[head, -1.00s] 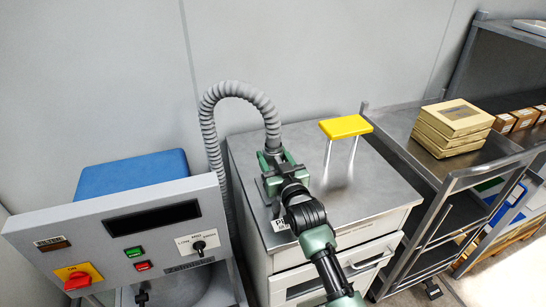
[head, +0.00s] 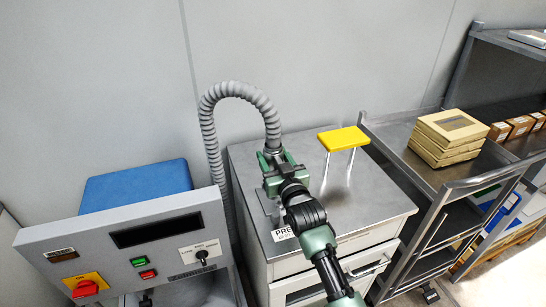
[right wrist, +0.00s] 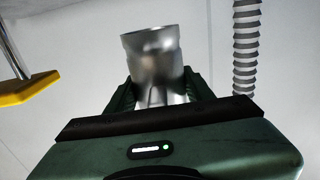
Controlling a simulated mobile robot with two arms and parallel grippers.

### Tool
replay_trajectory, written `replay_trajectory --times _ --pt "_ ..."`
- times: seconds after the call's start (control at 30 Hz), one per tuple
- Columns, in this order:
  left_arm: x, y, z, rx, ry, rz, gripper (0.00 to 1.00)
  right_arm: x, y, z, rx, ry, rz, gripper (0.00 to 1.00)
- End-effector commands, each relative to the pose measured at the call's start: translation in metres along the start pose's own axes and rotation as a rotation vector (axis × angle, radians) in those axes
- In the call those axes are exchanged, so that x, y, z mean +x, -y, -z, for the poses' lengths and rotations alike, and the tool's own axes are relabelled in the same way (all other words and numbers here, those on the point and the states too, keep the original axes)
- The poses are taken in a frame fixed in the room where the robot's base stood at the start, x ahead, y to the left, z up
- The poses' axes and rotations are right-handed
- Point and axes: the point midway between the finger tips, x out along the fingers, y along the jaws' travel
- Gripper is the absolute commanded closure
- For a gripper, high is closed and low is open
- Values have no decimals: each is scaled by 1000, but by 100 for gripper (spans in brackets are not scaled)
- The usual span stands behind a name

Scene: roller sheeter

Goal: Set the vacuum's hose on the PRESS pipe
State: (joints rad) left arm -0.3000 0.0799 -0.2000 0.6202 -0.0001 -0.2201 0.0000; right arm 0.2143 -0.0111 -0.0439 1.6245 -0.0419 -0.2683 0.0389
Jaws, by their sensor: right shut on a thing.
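The grey ribbed hose (head: 238,90) rises beside the cabinet, arches over and comes down into my right gripper (head: 272,163). My right gripper is shut on the hose's end above the cabinet's left part. In the right wrist view a shiny metal tube (right wrist: 153,62) stands between its fingers (right wrist: 158,95), and the hose's ribbed run (right wrist: 246,45) shows apart at the right. A label starting "PRE" (head: 284,233) is on the cabinet's front edge. The PRESS pipe cannot be made out; my gripper covers that area, so I cannot tell if the hose touches it. My left gripper is not in view.
A yellow-topped stand (head: 343,138) is on the grey cabinet top (head: 372,198), right of my gripper. A control panel (head: 130,240) and a blue pad (head: 137,186) are at left. A metal cart (head: 395,135) with stacked boxes (head: 447,137) is at right.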

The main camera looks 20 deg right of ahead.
Motion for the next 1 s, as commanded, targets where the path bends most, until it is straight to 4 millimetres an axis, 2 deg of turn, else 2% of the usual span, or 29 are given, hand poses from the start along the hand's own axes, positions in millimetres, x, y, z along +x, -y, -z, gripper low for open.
replay_trajectory --times 0.27,0.73,1.0 --pt "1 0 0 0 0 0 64 1 0 2 -2 -7 7 100" --pt "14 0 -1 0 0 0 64 2 -1 1 -5 -7 196 100" --pt "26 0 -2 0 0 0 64 1 0 -11 0 -5 211 100"
